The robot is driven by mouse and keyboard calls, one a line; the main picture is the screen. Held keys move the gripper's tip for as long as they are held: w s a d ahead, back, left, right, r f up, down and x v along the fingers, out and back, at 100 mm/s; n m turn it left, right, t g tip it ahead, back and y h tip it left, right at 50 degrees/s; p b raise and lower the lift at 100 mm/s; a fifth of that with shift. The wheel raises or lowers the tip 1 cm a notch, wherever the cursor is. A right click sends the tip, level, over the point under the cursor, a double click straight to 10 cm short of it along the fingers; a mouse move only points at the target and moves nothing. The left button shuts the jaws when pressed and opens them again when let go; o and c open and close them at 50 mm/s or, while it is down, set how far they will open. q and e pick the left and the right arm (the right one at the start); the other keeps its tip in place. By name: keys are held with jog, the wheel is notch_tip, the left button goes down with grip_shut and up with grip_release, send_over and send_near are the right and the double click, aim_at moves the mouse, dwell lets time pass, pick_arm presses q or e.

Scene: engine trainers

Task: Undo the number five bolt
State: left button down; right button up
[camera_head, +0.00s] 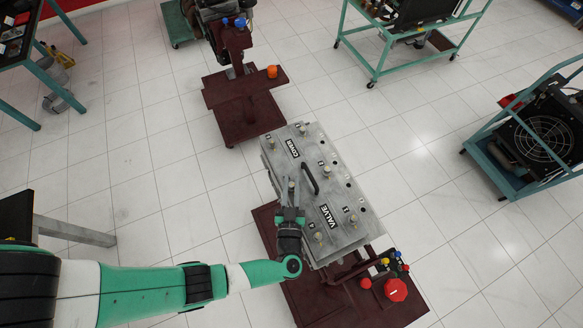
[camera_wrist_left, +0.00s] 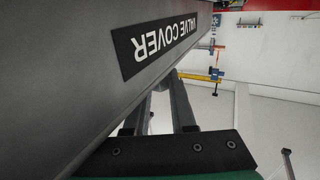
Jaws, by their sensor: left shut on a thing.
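The grey valve cover (camera_head: 335,190) lies on a dark red stand, with several brass-coloured bolts on its top. My left gripper (camera_head: 291,207) is at the cover's left side, shut on a bolt (camera_head: 291,185) whose head shows just beyond the fingers. The small number beside this bolt is too blurred to read. In the left wrist view, the fingers (camera_wrist_left: 169,92) reach up beside the cover's wall (camera_wrist_left: 85,80), below the upside-down VALVE COVER label (camera_wrist_left: 160,40); the held bolt cannot be made out there. My right gripper is not in view.
A black handle (camera_head: 310,178) stands up on the cover's middle. A red knob (camera_head: 396,289) and small coloured caps are on the stand's near right. Another red stand (camera_head: 245,95) is behind, and a blue cart (camera_head: 490,160) is at the right. Tiled floor between is clear.

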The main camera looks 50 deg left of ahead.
pick_arm(q)
jog(key=shift+r, duration=0.25)
jog(key=c, duration=1)
grip_release()
jog(key=shift+o, duration=1.3)
jog(key=shift+f, duration=0.1)
jog(key=b+v, duration=0.1)
jog(key=v, duration=1)
jog(key=shift+s+d, duration=0.2)
jog(key=shift+d, duration=0.05)
